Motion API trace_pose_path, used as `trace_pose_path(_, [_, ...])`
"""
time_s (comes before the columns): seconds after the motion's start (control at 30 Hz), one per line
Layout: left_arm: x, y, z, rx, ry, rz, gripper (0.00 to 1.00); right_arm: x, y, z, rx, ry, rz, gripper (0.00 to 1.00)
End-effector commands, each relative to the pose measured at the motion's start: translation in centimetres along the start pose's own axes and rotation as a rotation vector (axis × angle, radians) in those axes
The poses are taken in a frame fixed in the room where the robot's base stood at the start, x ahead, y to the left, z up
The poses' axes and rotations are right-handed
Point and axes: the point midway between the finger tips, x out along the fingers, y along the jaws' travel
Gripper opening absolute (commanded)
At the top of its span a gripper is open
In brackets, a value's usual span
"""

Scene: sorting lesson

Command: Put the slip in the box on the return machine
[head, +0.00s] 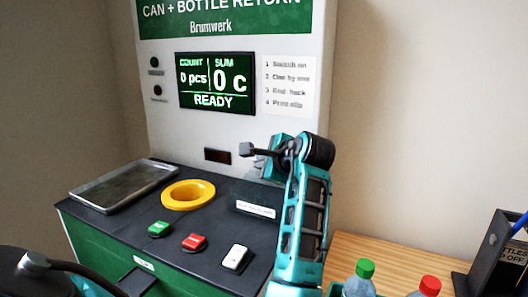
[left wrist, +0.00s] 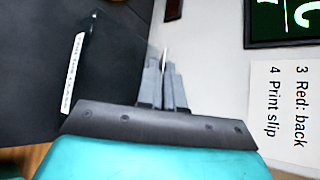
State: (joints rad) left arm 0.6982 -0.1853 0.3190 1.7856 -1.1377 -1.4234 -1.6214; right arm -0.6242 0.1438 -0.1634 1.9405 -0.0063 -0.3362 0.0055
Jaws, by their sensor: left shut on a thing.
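My left gripper (head: 268,160) is above the back right of the return machine's dark top, in front of its upright white panel. In the left wrist view its grey fingers (left wrist: 163,88) are shut on a thin white edge, the slip (left wrist: 164,58), seen nearly edge-on. In the head view the hand hides the slip. A white label (head: 255,209) on the machine's top, left of my forearm, also shows in the left wrist view (left wrist: 73,73), beside a dark surface; its text is too small to read. I cannot clearly make out the box's opening. My right gripper is not in view.
The screen (head: 216,83) reads 0 pcs, 0 c, READY. A dark slot (head: 217,155) is below it. A metal tray (head: 122,186), yellow ring (head: 188,194) and green, red and white buttons are on the machine's top. Capped bottles (head: 362,281) and a dark container (head: 497,262) stand at right.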

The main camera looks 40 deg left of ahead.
Motion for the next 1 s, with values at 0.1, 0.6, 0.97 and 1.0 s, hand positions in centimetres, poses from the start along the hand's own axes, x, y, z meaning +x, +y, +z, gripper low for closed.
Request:
trace_pose_path(0.1, [0.6,1.1,-0.6,0.003,0.000,0.002,0.00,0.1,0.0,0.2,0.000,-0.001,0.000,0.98])
trace_pose_path(0.6, [2.2,3.7,-2.2,0.000,0.001,0.000,0.00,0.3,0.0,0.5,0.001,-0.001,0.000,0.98])
trace_pose_path(0.97, [2.3,3.9,-2.3,0.000,0.001,0.000,0.07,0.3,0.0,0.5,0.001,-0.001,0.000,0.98])
trace_pose_path(1.0, [2.3,3.8,-2.3,0.000,0.000,0.000,0.11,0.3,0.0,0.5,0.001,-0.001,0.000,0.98])
